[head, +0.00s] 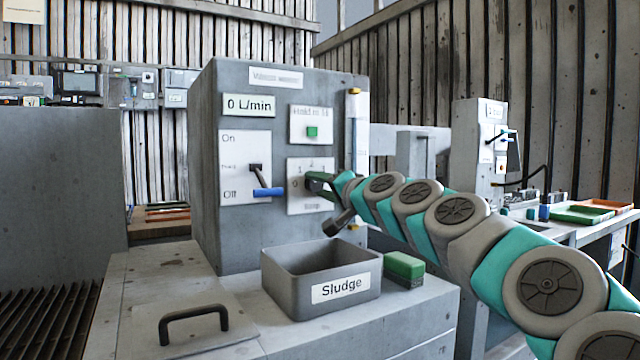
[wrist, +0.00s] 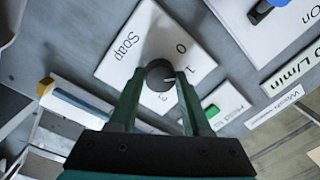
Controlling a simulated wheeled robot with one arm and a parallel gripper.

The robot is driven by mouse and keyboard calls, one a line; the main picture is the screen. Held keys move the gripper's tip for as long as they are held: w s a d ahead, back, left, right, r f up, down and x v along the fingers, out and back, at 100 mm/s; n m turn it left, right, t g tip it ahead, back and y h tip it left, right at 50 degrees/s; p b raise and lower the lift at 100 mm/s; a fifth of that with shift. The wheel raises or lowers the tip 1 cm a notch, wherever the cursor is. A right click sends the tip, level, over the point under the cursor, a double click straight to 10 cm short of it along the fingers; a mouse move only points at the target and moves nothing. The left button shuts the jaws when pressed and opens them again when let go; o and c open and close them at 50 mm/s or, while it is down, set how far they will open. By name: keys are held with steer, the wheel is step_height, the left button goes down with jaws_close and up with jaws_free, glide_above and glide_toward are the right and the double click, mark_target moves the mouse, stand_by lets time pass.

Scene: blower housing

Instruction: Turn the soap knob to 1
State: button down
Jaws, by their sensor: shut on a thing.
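The soap knob (wrist: 158,74) is a dark round knob on the white Soap plate (wrist: 133,55), with numbers printed around it. My gripper (wrist: 158,78) has its two green fingers on either side of the knob, shut on it. A small pale mark shows on the knob's right side in the wrist view, on the side of the printed 1; its exact setting is hard to tell. In the head view my gripper (head: 314,183) reaches the Soap plate (head: 298,205) from the right and hides the knob.
The grey panel box (head: 207,150) also carries a blue-handled lever (head: 268,191), a 0 L/min display (head: 247,106) and a green button (head: 312,131). A Sludge bin (head: 285,285) and a green block (head: 404,266) stand below my arm. A handled hatch (head: 140,310) lies in front left.

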stand_by(0.5)
steer(key=shift+c, duration=1.8)
jaws_free()
steer(key=shift+d, duration=0.1)
steer(key=b+v, duration=0.1)
steer(key=v, duration=0.6)
steer(key=shift+s, duration=0.3)
steer(key=shift+d, duration=0.2)
